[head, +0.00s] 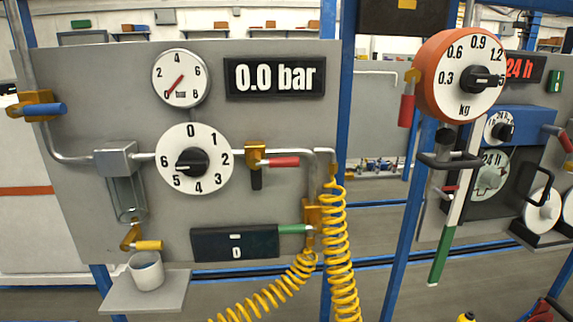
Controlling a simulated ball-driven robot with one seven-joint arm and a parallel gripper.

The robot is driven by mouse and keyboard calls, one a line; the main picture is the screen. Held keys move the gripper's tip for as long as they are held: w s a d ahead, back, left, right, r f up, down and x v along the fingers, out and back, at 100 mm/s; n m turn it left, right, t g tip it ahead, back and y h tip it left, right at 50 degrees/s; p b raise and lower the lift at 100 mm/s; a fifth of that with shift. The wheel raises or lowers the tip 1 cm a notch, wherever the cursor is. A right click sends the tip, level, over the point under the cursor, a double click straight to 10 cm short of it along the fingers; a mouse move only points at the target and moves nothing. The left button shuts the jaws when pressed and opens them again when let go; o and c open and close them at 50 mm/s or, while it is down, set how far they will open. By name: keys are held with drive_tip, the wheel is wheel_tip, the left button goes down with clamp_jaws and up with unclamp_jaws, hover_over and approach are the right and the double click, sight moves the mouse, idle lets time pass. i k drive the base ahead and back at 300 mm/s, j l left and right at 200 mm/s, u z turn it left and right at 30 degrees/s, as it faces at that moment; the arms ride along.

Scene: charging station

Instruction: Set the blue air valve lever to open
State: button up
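The blue air valve lever (45,109) is at the far left, on a brass valve body (28,100) in a grey pipe. The lever points to the right and lies roughly level, across the pipe that runs down through the valve. Nothing touches it. The display (275,77) reads 0.0 bar, and the needle of the round gauge (181,78) points near 0. My gripper is not in view.
A numbered dial (194,158), a red lever (283,161), a green lever (293,229) and a yellow lever (149,245) share the panel. A cup (146,270) stands on a small shelf. Yellow coiled hoses (338,250) hang at the panel's right. An orange scale (461,77) is farther right.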

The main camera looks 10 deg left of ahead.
sight(27, 109)
drive_tip(key=u, duration=1.3)
